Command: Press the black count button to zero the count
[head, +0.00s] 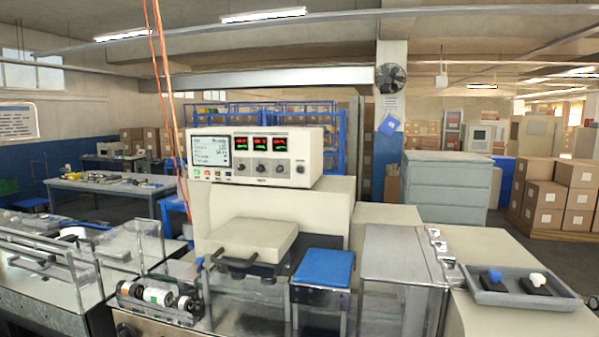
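The control box (312,160) is cream-coloured and sits on top of the wrapper housing. Its front has a lit screen (210,151) at the left and three small red and green displays (260,143). Several dark knobs (260,168) sit below the displays, and a small dark round control (300,169) is at the far right. A row of small coloured buttons (208,176) lies under the screen. Labels are too small to read, so I cannot tell which control is the black count button. Neither of my grippers shows in the head view.
Below the box are a cream cover with a dark handle (255,236), a blue-topped guard (324,268) and a clear-sided housing (395,260). A grey tray (480,297) with blue and white pieces is at the right. A conveyor (60,270) is at the left. Orange cables (165,90) hang left of the box.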

